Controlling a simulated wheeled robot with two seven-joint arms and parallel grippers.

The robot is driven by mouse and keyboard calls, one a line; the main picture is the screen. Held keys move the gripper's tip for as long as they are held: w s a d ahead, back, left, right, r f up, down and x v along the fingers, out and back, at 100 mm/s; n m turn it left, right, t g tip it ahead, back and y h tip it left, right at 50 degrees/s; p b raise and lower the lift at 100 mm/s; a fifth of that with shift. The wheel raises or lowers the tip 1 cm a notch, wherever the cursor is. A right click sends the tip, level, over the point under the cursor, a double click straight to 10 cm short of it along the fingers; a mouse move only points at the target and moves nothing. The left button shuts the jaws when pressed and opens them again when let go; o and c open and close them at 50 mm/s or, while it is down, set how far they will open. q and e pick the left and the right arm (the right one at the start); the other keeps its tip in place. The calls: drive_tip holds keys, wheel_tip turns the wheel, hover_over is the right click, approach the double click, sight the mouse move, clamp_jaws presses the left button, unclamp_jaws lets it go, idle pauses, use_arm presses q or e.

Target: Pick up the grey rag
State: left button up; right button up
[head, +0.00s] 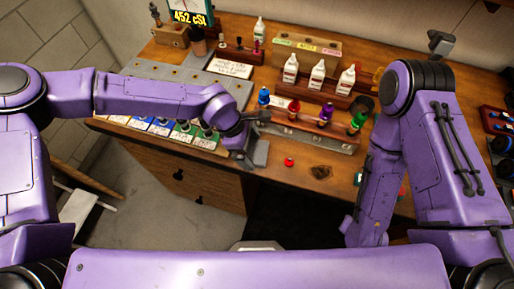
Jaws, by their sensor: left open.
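I cannot make out a grey rag with certainty. My left gripper (256,135) is over the front edge of the wooden workbench (285,190), with its jaws apart and nothing seen between them. A small grey patch shows at its lower side; I cannot tell whether it is a finger or cloth. My right arm hangs at the right over the bench, and its gripper is out of sight.
A rack of coloured bottles (325,115) stands just right of my left gripper, with white bottles (316,78) behind. A red cap (289,161) and a dark stain (321,172) are on the bare bench front. Drawers (180,175) lie below my left forearm.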

use_arm(q)
drive_tip(key=c, duration=0.7)
drive_tip(key=shift+c, duration=0.3)
drive_tip(key=shift+r, duration=0.55)
drive_tip(key=s+r+b, duration=0.1)
drive_tip(key=r, duration=0.1)
drive_tip(key=s+r+b, duration=0.1)
drive_tip(key=r, duration=0.1)
drive_tip(key=s+a+r+b, duration=0.1)
drive_tip(key=s+r, duration=0.1)
drive_tip(key=r, duration=0.1)
drive_tip(key=s+a+r+b, duration=0.2)
drive_tip(key=s+r, duration=0.3)
drive_tip(key=s, duration=0.4)
drive_tip(key=shift+s+a, duration=0.3)
drive_tip(key=shift+a, duration=0.05)
